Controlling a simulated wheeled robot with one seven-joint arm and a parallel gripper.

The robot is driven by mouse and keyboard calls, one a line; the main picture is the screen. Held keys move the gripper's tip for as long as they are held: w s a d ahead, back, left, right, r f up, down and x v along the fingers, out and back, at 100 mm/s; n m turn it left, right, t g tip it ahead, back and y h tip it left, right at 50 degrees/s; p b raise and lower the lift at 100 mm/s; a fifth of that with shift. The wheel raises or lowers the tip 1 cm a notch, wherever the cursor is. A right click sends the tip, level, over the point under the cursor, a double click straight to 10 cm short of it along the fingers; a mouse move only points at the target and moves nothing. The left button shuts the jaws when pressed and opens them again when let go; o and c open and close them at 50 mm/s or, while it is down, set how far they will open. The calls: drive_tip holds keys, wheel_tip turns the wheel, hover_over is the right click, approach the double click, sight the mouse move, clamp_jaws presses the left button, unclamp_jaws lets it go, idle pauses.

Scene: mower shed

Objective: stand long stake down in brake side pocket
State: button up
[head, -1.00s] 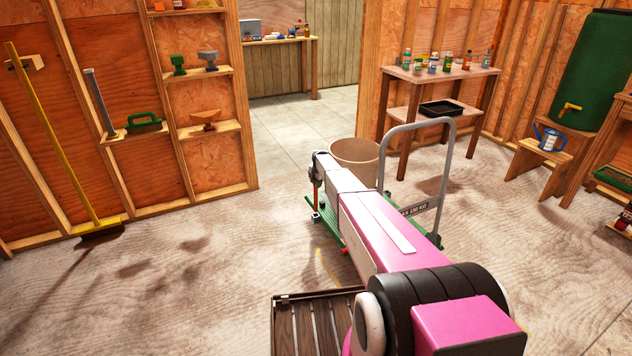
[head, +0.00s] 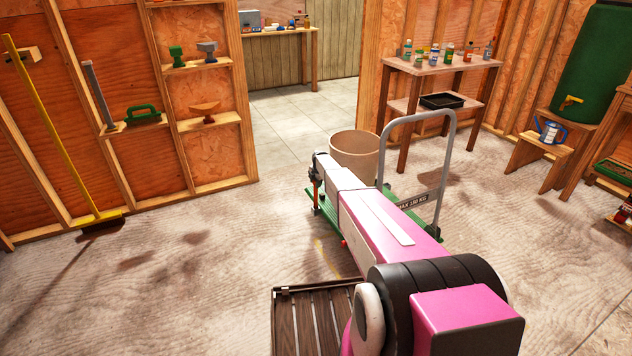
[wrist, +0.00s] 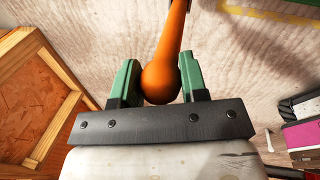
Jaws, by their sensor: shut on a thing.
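My gripper (wrist: 158,78) is shut on an orange stake (wrist: 170,70) with a rounded knob at its near end. The knob sits between the green fingers in the wrist view, and the shaft runs away toward the floor. Its far end is out of that view.
A dark slatted piece (head: 296,325) stands on the floor near my arm. A bottle table (head: 405,70) stands behind the trolley. A yellow-handled broom (head: 60,145) leans against the left wall. Open floor (head: 200,290) lies left of the trolley.

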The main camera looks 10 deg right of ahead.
drive_tip(key=shift+f, duration=1.2)
drive_tip(key=o, duration=1.3)
drive_tip(key=shift+r, duration=0.1)
wheel_tip(320, 180, up, 10)
drive_tip(key=s+d, duration=0.1)
drive_tip(key=s, duration=0.1)
drive_tip(key=s+r+m, duration=0.5)
drive_tip(key=s+m, duration=0.3)
drive_tip(key=s, duration=1)
drive_tip(key=s+r+m+g, duration=0.1)
drive_tip(key=s+r+m, duration=0.4)
drive_tip(key=s, duration=1.4)
drive_tip(key=s+a+r+m+g+h, duration=0.1)
drive_tip(key=s+r+m, duration=0.5)
drive_tip(key=s, duration=1.2)
drive_tip(key=shift+s+r+m, duration=0.1)
drive_tip(key=shift+s+m, duration=0.1)
drive_tip(key=shift+m, duration=2.2)
